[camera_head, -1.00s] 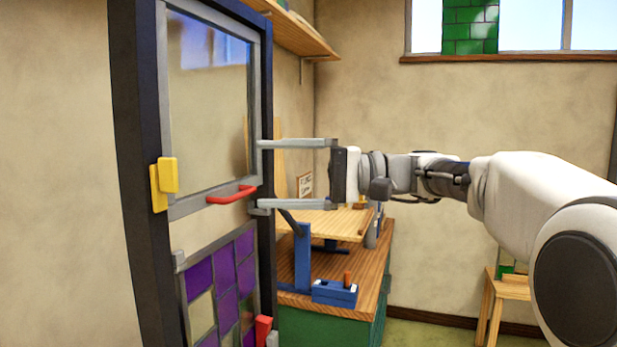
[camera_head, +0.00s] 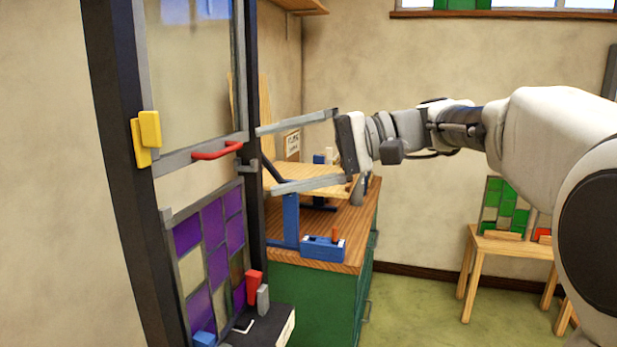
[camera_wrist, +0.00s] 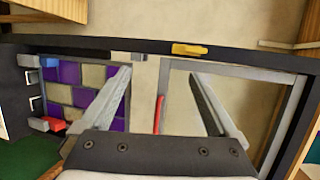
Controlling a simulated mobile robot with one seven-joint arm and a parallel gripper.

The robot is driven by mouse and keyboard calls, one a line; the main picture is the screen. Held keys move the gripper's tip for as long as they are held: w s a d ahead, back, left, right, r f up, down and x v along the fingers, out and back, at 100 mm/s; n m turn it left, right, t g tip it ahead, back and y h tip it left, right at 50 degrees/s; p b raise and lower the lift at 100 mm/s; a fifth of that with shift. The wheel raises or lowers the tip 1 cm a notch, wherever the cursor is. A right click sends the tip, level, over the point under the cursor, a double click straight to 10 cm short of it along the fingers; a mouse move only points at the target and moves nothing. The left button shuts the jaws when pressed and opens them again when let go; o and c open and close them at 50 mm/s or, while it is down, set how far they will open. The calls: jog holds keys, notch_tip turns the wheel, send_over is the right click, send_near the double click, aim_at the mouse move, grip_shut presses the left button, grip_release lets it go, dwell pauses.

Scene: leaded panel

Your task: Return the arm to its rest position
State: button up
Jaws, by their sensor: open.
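My gripper (camera_head: 262,160) is open and empty, its two long grey fingers pointing left toward the dark upright frame (camera_head: 118,190). The fingertips overlap the frame's right post in the head view; I cannot tell whether they touch it. My white arm (camera_head: 545,125) reaches in from the right at about the height of the red handle (camera_head: 217,151). In the wrist view the fingers (camera_wrist: 160,78) are spread wide on either side of the red handle (camera_wrist: 159,114), with nothing between them gripped. The purple and cream leaded panel (camera_head: 212,250) stands in the frame's lower part.
A yellow latch (camera_head: 146,138) sits on the frame's left. Behind my gripper is a green workbench (camera_head: 315,300) with a blue stand (camera_head: 323,248) and a tilted wooden board. A small wooden table (camera_head: 505,244) with a green panel stands at right. Green floor between them is open.

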jog(key=s+d+f+t+h, duration=0.3)
jog(key=s+d+f+h, duration=0.4)
jog(key=f, duration=0.5)
jog(key=s+d+f+t+h, duration=0.3)
jog(key=s+d+f+h, duration=0.5)
jog(key=s+d+f, duration=0.3)
jog(key=shift+s+f, duration=0.35)
jog(key=shift+f, duration=0.1)
jog(key=shift+d, duration=0.1)
